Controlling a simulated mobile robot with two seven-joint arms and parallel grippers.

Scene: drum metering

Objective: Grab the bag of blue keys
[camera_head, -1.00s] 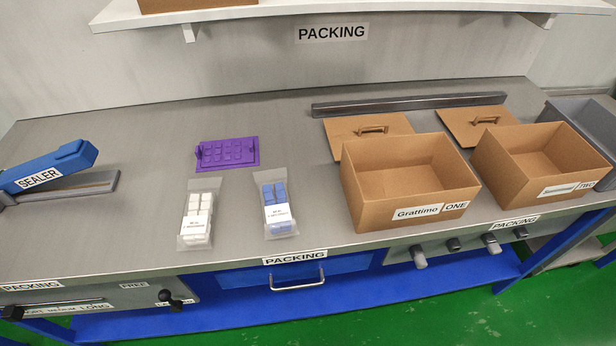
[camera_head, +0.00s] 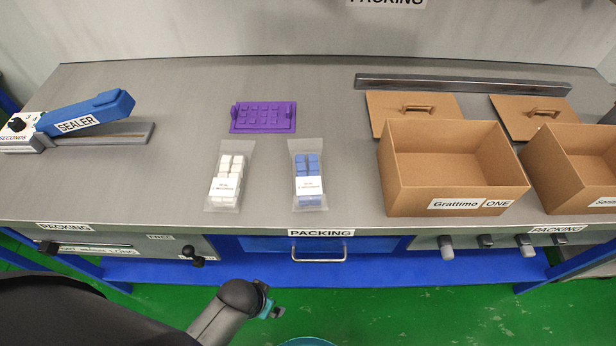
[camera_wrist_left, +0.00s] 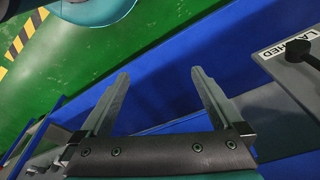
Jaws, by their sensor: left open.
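The bag of blue keys (camera_head: 308,178) lies on the grey packing table (camera_head: 330,120), a clear bag with a white label. A similar bag of white keys (camera_head: 225,180) lies to its left. In the head view my left arm comes in at the lower left, below the table's front edge, with its gripper (camera_head: 270,306) small and partly hidden. In the left wrist view the left gripper (camera_wrist_left: 158,95) has its two fingers spread apart with nothing between them, over the blue frame and green floor. No bag shows in that view. My right gripper is not in view.
A purple tray (camera_head: 263,117) lies behind the bags. The blue sealer (camera_head: 85,115) stands at the left. Cardboard boxes (camera_head: 450,165) stand to the right, with lids (camera_head: 412,110) behind. Knobs and a drawer handle (camera_head: 319,255) stick out at the table front.

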